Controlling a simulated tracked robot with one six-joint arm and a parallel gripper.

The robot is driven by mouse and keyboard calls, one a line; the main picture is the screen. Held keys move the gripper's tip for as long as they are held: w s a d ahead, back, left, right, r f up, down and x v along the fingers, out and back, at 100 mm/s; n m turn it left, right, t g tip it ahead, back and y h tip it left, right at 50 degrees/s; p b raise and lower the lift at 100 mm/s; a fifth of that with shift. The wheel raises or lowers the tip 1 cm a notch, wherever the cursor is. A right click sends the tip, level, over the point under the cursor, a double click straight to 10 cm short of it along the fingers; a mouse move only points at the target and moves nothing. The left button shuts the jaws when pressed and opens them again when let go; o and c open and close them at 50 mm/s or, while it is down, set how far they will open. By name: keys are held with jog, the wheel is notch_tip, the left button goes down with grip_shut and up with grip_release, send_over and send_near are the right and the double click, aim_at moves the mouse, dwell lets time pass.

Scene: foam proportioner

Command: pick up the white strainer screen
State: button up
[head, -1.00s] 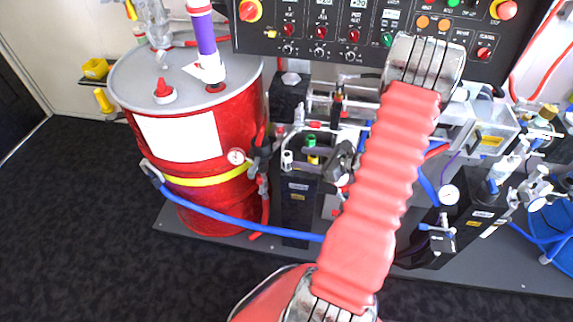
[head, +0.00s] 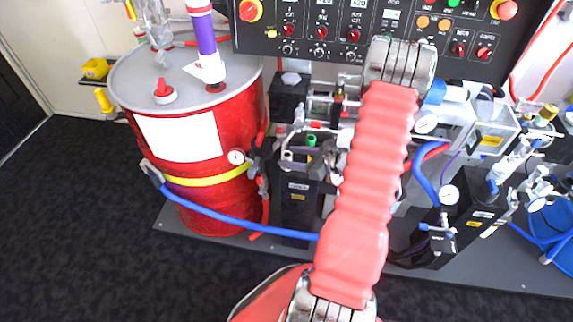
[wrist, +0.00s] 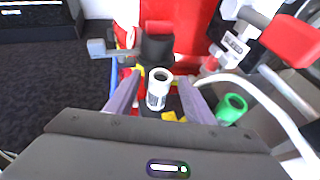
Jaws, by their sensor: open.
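The white strainer screen (wrist: 158,88) is a short white cylinder with a dark open top and dark print on its side. It stands in the middle of the wrist view. My gripper (wrist: 157,79) is open, with one grey finger on each side of it and a gap showing on both sides. The screen's lower end is partly hidden. In the head view my gripper (head: 297,162) is over the black unit to the right of the red drum, and I cannot make out the screen clearly there.
A red-handled valve marked BLEED (wrist: 237,42) and a pale hose are at the right. The red drum (head: 180,190) is to the left, and the control panel (head: 370,30) is behind.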

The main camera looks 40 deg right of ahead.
jog(key=shift+c, duration=0.3)
jog(key=c, duration=1.1)
jog(key=shift+o, duration=0.2)
notch_tip(320, 180, up, 18)
dwell(0.8)
